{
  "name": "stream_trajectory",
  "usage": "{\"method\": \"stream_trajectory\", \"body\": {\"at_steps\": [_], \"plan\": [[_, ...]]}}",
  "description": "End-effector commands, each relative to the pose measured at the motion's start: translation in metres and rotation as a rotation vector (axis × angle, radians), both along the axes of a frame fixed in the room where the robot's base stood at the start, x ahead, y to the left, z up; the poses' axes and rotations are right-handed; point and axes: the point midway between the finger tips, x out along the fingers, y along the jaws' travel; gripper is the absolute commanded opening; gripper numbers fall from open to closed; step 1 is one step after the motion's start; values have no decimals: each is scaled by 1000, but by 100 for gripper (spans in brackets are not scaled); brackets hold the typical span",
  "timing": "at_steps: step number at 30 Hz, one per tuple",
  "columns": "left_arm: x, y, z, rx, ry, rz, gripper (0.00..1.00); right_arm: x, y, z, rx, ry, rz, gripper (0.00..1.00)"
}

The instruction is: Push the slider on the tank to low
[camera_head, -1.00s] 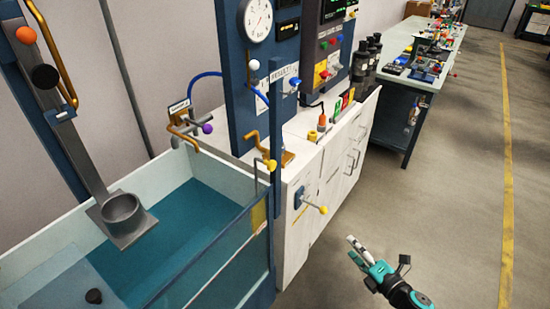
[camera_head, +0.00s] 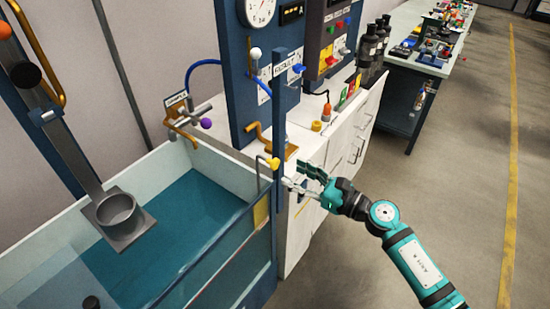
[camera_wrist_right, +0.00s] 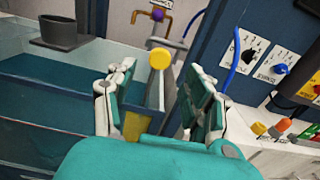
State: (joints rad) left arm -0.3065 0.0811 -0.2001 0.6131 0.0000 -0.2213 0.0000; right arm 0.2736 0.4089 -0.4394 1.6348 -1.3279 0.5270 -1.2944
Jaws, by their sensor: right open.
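The tank (camera_head: 232,222) with teal water stands at the left of the head view. A yellow knob (camera_head: 272,163) sits on a thin bent metal rod at the tank's near right corner, above a yellow plate (camera_head: 260,212); I take this knob for the slider. My right gripper (camera_head: 297,178) is open and just right of the knob in the head view. In the right wrist view the yellow knob (camera_wrist_right: 160,57) shows between the spread fingers of the right gripper (camera_wrist_right: 163,78). I cannot tell whether anything touches it. My left gripper is not in view.
A dark blue post (camera_head: 278,115) rises right beside the knob. A white cabinet (camera_head: 325,165) with an orange crank (camera_head: 262,138) stands behind my gripper. A purple-knobbed tap (camera_head: 205,123) is at the tank's back corner. Floor at right is clear.

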Motion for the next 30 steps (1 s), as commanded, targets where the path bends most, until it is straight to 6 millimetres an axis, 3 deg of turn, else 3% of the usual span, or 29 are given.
{"method": "stream_trajectory", "body": {"at_steps": [3, 9, 23, 30], "plan": [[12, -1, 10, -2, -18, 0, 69, 15, 22, 3, 4, 2, 0, 52], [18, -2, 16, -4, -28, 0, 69, 33, 46, 1, 3, 1, 0, 52], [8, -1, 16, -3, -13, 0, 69, 41, 57, -1, 1, 1, 0, 52], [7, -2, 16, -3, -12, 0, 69, 41, 57, 0, 1, 2, 0, 22]]}}
